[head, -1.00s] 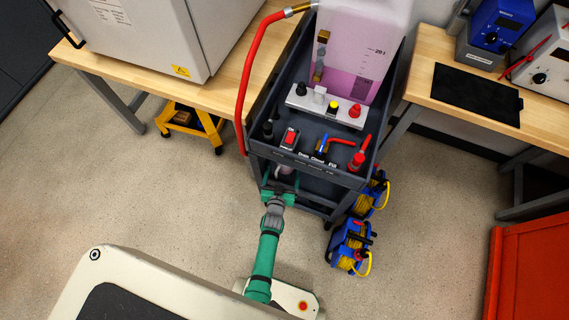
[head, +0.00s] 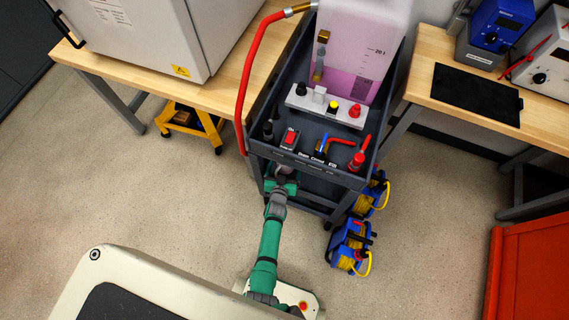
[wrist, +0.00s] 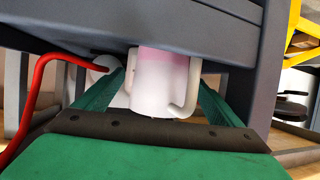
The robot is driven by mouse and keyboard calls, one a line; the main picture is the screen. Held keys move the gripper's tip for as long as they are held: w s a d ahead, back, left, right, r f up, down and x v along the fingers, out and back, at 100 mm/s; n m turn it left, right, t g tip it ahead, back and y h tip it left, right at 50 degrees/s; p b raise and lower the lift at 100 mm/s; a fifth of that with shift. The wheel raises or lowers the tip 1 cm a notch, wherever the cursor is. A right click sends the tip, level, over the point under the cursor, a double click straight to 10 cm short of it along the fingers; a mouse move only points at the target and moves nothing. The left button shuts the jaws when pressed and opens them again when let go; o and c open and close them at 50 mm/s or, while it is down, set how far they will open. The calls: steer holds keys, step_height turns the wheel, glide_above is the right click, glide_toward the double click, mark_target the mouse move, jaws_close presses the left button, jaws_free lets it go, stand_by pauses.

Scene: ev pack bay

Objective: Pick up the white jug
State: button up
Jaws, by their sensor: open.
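The white jug (wrist: 160,88) is on a lower level of the grey cart, below its top tray. In the wrist view it has a pinkish upper part and a pale loop handle on its right side; its top is hidden by the tray edge. My gripper (wrist: 163,78) is open, with one green finger on each side of the jug. I cannot tell whether either finger touches it. In the head view my gripper (head: 282,183) reaches in below the tray's front edge, and the jug is almost wholly hidden there.
The cart's top tray (head: 310,163) hangs close above my gripper, with cart posts at the sides. A red hose (head: 243,90) runs down the cart's left. Blue cable reels (head: 350,245) stand on the floor at right. Open floor lies left.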

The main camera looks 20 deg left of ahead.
steer(key=c, duration=1.5)
steer(key=shift+c, duration=0.2)
steer(key=shift+r, duration=0.2)
